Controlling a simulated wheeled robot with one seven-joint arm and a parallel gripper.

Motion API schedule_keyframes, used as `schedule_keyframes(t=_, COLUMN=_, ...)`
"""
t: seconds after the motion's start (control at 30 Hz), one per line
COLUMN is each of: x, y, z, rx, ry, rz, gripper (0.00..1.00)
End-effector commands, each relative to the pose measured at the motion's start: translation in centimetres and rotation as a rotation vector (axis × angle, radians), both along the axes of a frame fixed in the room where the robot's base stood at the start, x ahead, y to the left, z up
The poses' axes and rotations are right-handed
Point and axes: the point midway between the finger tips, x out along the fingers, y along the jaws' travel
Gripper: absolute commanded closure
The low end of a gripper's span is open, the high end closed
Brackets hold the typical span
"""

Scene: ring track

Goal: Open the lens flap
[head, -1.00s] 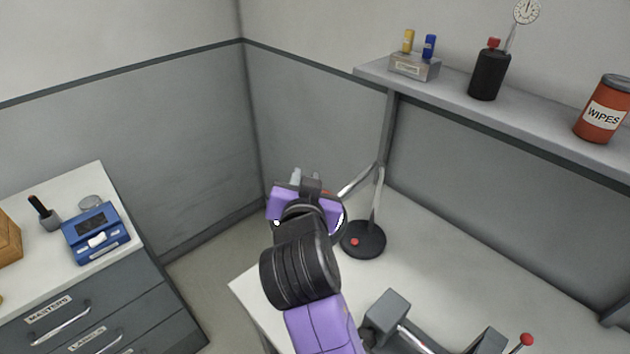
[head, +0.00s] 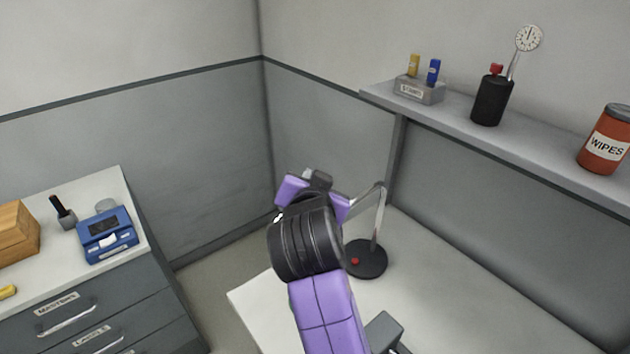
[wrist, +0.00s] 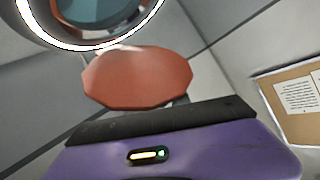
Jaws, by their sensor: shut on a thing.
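The lens flap is a flat orange-red plate (wrist: 138,80) in the wrist view, beside the lower edge of a round lens (wrist: 100,12) with a bright white ring light (wrist: 82,45). My gripper (head: 318,181) is at the lamp head in the head view, and its purple body fills the bottom of the wrist view. It is shut on the flap, though the fingertips and the contact are mostly hidden. The lamp's bent metal arm (head: 379,210) rises from a round black base (head: 366,260) with a red button. My wrist hides the lens and flap in the head view.
A shelf (head: 450,105) on the right holds a stamp block (head: 418,91), a black bottle (head: 490,100) and a wipes tub (head: 604,142). A drawer cabinet (head: 95,305) stands left with a blue device (head: 107,236). The white bench (head: 440,275) is clear around the lamp base.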

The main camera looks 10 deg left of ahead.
Motion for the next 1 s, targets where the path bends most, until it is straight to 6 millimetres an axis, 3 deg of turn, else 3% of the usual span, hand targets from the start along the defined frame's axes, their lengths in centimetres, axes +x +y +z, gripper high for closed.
schedule_keyframes(t=0.03, x=0.34, y=-1.12, z=-1.02, rx=-0.012, ry=0.017, rz=-0.021, gripper=1.0)
schedule_keyframes(t=0.8, x=0.34, y=-1.18, z=-1.32, rx=-0.015, ry=0.021, rz=-0.021, gripper=1.0)
schedule_keyframes(t=0.83, x=0.34, y=-1.18, z=-1.32, rx=-0.015, ry=0.021, rz=-0.021, gripper=0.75)
schedule_keyframes(t=0.93, x=0.3, y=-1.09, z=-1.3, rx=-0.014, ry=0.021, rz=-0.021, gripper=0.57)
schedule_keyframes(t=1.0, x=0.26, y=-0.97, z=-1.18, rx=-0.013, ry=0.019, rz=-0.018, gripper=0.57)
